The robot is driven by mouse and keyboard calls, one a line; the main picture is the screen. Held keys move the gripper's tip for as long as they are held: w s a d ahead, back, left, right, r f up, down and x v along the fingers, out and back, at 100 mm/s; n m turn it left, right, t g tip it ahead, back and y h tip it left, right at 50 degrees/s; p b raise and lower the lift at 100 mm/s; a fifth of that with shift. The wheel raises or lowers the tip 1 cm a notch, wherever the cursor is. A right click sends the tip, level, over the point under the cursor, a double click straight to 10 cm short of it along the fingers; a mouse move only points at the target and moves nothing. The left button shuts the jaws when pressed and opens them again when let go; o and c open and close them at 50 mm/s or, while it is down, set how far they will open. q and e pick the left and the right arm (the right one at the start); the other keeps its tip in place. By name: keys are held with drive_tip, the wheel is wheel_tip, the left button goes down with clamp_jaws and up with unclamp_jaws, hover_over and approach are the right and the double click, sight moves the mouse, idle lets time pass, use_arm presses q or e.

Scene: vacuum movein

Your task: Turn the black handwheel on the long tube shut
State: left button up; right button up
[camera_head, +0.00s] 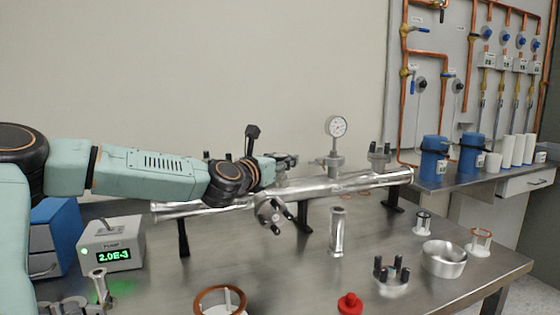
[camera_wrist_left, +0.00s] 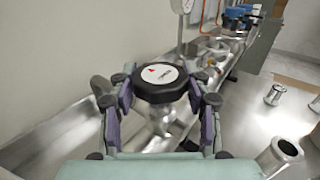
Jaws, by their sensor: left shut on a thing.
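The long metal tube (camera_head: 345,185) lies across black stands above the steel bench. The black handwheel (camera_wrist_left: 162,82) shows in the left wrist view, with a white disc and a red mark on its top. My left gripper (camera_wrist_left: 163,102) has a finger on each side of the handwheel and is shut on it. In the head view my left gripper (camera_head: 278,163) is at the tube's upper side, and the arm hides most of the handwheel there. My right gripper is not in view.
A pressure gauge (camera_head: 336,127) rises from the tube right of the gripper. A grey box (camera_head: 112,243) with a green display stands at left. A metal bowl (camera_head: 444,259), a red knob (camera_head: 350,303) and several small fittings stand on the bench. Copper pipes line the back right wall.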

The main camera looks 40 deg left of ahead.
use_arm(q)
drive_tip(key=o, duration=0.7)
drive_tip(key=shift+a+r, duration=0.1)
drive_tip(key=shift+r, duration=0.1)
drive_tip(key=o, duration=0.5)
drive_tip(key=shift+f, duration=0.1)
drive_tip(key=shift+f, duration=0.1)
